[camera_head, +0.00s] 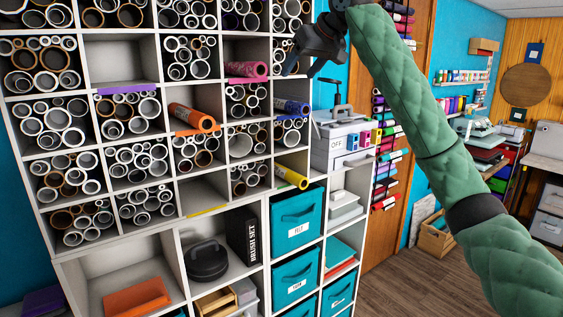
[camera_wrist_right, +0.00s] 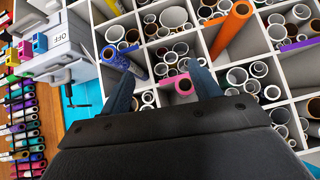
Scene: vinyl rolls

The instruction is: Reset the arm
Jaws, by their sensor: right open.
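My right gripper (camera_head: 297,70) is open and empty, raised in front of the upper right of the cubby shelf. In the right wrist view its two fingers (camera_wrist_right: 161,76) are spread, with a pink roll (camera_wrist_right: 180,85) showing between them. The pink roll also shows in the head view (camera_head: 247,69), lying in a cubby left of the gripper. I cannot tell the exact gap, but the gripper appears apart from the shelf. My left gripper is not in view.
The white shelf (camera_head: 156,227) holds many white-ended rolls, plus orange (camera_head: 193,116), blue (camera_head: 291,106) and yellow (camera_head: 291,176) rolls in cubbies. Teal bins (camera_head: 296,216) sit below. A white machine (camera_head: 343,145) stands right of the shelf. Wooden floor at lower right is open.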

